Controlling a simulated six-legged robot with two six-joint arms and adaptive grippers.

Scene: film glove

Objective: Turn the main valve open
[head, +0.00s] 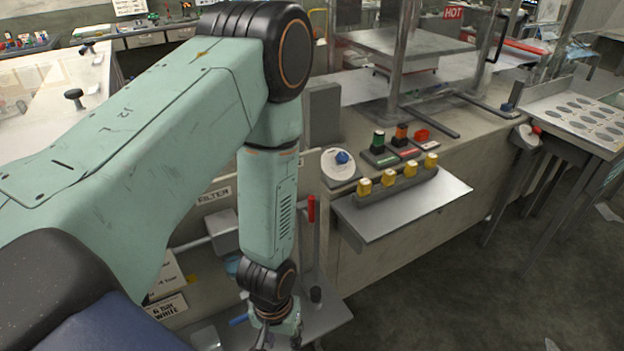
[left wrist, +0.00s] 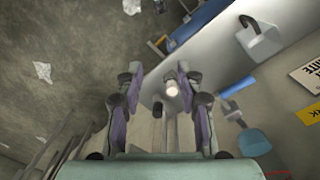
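No part I can see is labelled as the main valve, so I cannot tell for sure which it is. A red upright handle (head: 311,209) stands beside my left forearm on the bench front. A blue bar-like handle (head: 238,320) shows low by my left gripper (head: 280,340), and a blue bar (left wrist: 237,87) also lies to the right of the fingers in the left wrist view. My left gripper (left wrist: 157,85) is open, its purple-padded fingers apart. A pale round-ended rod (left wrist: 172,90) shows between them, seemingly beyond the fingertips. My right gripper is out of view.
A metal shelf (head: 405,215) juts from the bench, with yellow switches (head: 397,178) above it. Open floor (head: 430,290) lies at right.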

